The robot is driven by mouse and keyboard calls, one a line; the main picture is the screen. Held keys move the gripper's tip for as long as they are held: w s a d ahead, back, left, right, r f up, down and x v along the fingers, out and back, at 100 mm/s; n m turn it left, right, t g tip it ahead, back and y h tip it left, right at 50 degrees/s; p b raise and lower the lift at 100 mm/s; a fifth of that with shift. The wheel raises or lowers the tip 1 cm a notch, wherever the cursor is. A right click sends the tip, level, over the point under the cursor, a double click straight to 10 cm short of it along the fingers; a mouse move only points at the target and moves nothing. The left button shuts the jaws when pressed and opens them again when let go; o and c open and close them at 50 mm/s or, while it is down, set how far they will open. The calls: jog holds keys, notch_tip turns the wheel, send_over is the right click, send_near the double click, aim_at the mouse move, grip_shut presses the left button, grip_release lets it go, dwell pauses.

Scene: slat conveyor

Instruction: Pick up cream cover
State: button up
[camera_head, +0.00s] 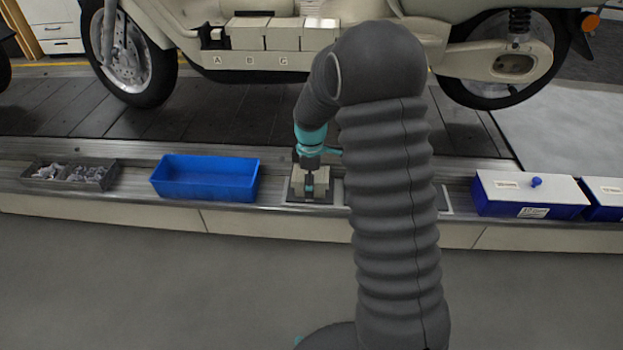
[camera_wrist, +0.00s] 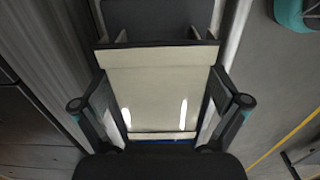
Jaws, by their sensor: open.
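The cream cover (camera_head: 297,181) sits in a dark framed spot on the ledge in front of the conveyor. In the wrist view the cover (camera_wrist: 155,75) is a pale, flat-faced block between my two fingers. My gripper (camera_head: 310,184) is directly over the cover and points down. In the wrist view my gripper (camera_wrist: 160,92) is open, with one finger along each side of the cover. I cannot tell whether the fingers touch it. The cover's underside is hidden.
A blue open bin (camera_head: 207,190) and a grey divided tray (camera_head: 70,174) stand left on the ledge. A blue box with a white lid (camera_head: 528,190) stands right. A cream scooter (camera_head: 270,45) with lettered covers is behind. My arm hides part of the ledge.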

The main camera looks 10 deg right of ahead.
jog(key=shift+c, duration=0.3)
jog(key=c, duration=1.2)
jog(key=shift+r, duration=0.1)
